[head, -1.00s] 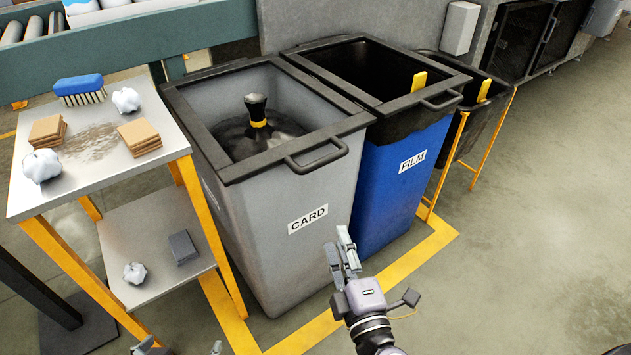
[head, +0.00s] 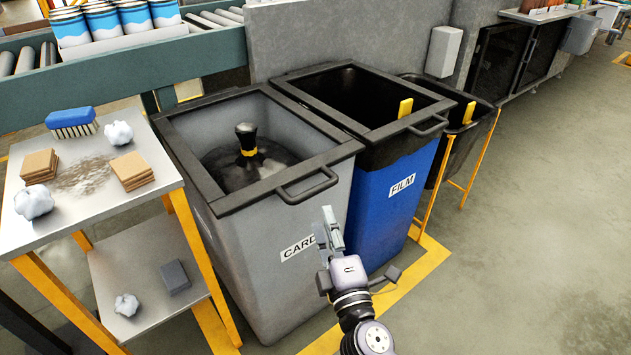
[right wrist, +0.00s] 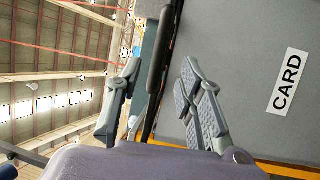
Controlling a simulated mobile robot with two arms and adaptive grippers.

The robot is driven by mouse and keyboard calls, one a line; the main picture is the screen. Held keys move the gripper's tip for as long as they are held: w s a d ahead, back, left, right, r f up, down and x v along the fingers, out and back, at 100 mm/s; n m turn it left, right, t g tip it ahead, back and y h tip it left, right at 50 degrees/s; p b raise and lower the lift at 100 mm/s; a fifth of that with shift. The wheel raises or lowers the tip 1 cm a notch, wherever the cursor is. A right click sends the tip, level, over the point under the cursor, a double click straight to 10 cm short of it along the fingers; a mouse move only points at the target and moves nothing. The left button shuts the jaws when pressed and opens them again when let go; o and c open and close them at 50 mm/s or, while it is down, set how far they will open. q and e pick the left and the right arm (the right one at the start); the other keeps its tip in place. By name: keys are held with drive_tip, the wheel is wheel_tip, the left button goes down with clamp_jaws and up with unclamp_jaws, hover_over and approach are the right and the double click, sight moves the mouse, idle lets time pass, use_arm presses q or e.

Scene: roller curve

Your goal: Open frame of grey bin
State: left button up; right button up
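The grey bin (head: 281,290), labelled CARD, stands in the middle of the head view. Its dark frame (head: 214,101) lies flat around the top, with a loop handle (head: 305,189) at the front edge. A dark knob with a yellow band (head: 246,140) stands inside the bin. My right gripper (head: 328,228) is in front of the bin, below the handle, and covers part of the label. In the right wrist view, the right gripper (right wrist: 160,92) is open. A dark bar of the frame or handle (right wrist: 160,65) shows between its fingers; contact cannot be told. My left gripper is out of view.
A blue bin (head: 377,205) labelled FILM stands close on the right, with a dark bin (head: 440,140) on a yellow stand beyond. A table (head: 95,208) with a brush, blocks and crumpled balls stands left. A conveyor (head: 115,75) runs behind. The floor at right is clear.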

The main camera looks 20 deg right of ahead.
sight(316, 187)
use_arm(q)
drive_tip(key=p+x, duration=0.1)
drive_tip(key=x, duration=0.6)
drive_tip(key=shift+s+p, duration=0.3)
use_arm(e)
drive_tip(key=w, duration=0.3)
drive_tip(key=w+r, duration=0.1)
drive_tip(key=w, duration=0.5)
drive_tip(key=shift+w+d+r, duration=0.1)
drive_tip(key=shift+d+r, duration=0.15)
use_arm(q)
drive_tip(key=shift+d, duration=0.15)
use_arm(e)
clamp_jaws()
